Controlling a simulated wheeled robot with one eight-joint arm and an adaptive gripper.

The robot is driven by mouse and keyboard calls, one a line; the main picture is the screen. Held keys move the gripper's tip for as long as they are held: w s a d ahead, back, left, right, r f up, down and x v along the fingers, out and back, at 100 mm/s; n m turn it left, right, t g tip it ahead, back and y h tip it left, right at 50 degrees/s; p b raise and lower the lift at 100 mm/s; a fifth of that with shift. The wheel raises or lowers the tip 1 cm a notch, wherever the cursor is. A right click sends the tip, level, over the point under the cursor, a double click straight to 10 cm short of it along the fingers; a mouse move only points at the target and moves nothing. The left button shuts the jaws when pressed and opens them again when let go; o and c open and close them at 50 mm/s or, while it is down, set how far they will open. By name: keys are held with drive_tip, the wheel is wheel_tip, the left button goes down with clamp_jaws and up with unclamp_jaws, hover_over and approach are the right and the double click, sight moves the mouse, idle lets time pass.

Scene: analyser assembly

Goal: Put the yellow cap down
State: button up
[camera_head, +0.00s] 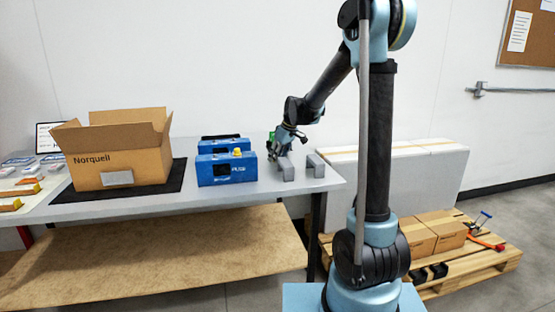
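A small yellow piece, which looks like the yellow cap (237,152), shows at the top of the front blue analyser box (226,172) on the table. My gripper (273,152) is to the right of the blue boxes, low over the table and beside the left grey block (287,170). It is apart from the yellow piece. Its fingers are small and dark here, and I cannot tell whether they are open or shut or hold anything. A bit of green (271,136) shows at the gripper; I cannot tell what it is.
A second blue box (220,138) stands behind the first. A second grey block (316,166) stands near the table's right end. An open Norquell carton (118,160) sits on a black mat (178,178) at left. The table's front strip (150,205) is clear.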

drive_tip(key=v, duration=1.2)
drive_tip(key=s+d+m, duration=0.2)
drive_tip(key=s+d, duration=0.5)
drive_tip(key=s, duration=0.2)
drive_tip(key=s+d+f+m+h, duration=0.1)
drive_tip(key=s+d+f, duration=0.3)
drive_tip(key=s, duration=0.5)
drive_tip(key=s+d+f+m+h, duration=0.1)
drive_tip(key=s+d+f+m, duration=0.3)
drive_tip(key=s+f, duration=0.4)
drive_tip(key=s+d+f+m+h, duration=0.1)
drive_tip(key=s+d+f+m, duration=0.2)
drive_tip(key=s, duration=0.8)
wheel_tip(320, 180, down, 3)
drive_tip(key=shift+s+d+r+g, duration=0.1)
drive_tip(key=shift+s+d+g, duration=0.2)
drive_tip(key=shift+d, duration=0.7)
drive_tip(key=shift+w+f, duration=0.2)
drive_tip(key=shift+w, duration=0.25)
